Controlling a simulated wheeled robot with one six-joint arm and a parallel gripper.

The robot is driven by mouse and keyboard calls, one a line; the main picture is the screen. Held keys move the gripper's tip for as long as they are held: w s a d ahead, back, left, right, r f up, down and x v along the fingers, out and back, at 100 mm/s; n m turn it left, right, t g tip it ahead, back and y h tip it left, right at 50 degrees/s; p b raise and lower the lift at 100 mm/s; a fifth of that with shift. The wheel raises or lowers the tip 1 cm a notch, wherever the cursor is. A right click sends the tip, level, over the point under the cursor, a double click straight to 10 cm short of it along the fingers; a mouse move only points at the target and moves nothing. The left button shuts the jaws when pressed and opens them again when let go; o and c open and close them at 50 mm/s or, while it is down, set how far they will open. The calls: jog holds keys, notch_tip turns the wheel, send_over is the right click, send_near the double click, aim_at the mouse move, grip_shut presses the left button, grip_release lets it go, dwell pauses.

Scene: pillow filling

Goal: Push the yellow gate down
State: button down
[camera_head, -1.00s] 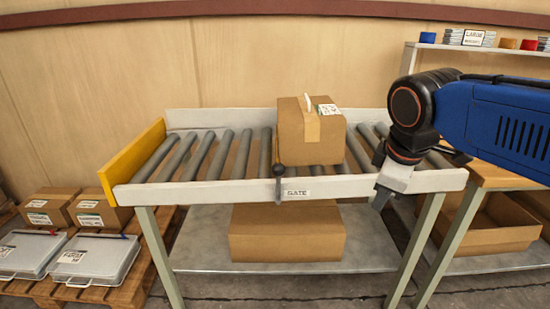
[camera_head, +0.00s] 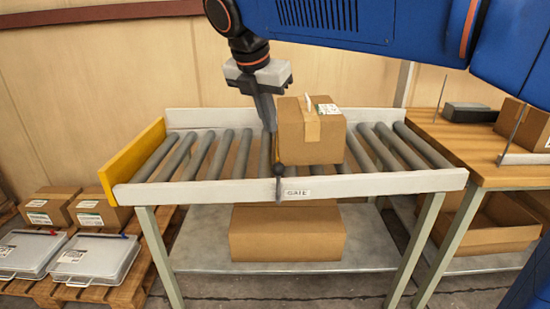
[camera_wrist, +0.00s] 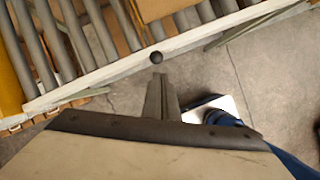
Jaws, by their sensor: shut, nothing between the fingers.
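The yellow gate (camera_head: 133,161) stands upright across the left end of the roller conveyor (camera_head: 370,183). Its edge shows at the far left of the wrist view (camera_wrist: 10,85). A lever with a black ball knob (camera_head: 278,170) is on the conveyor's front rail beside a label reading GATE (camera_head: 297,193). The knob also shows in the wrist view (camera_wrist: 156,57), just beyond my fingertips. My gripper (camera_head: 270,128) is shut and empty, pointing down just left of the cardboard box (camera_head: 312,140), to the right of the gate. In the head view it is above the knob.
The box sits on the rollers. Another box (camera_head: 287,234) lies on the shelf below. A pallet at the left holds boxes (camera_head: 48,205) and grey cases (camera_head: 95,260). A wooden table (camera_head: 450,140) adjoins the right end. The rollers between gate and box are clear.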

aim_at(277, 165)
jog(key=shift+a+r+n, duration=0.15)
jog(key=shift+a+n, duration=0.15)
jog(key=shift+a, duration=0.3)
jog(key=x, duration=1.4)
jog(key=shift+w+d, duration=0.1)
jog(key=shift+w, duration=0.05)
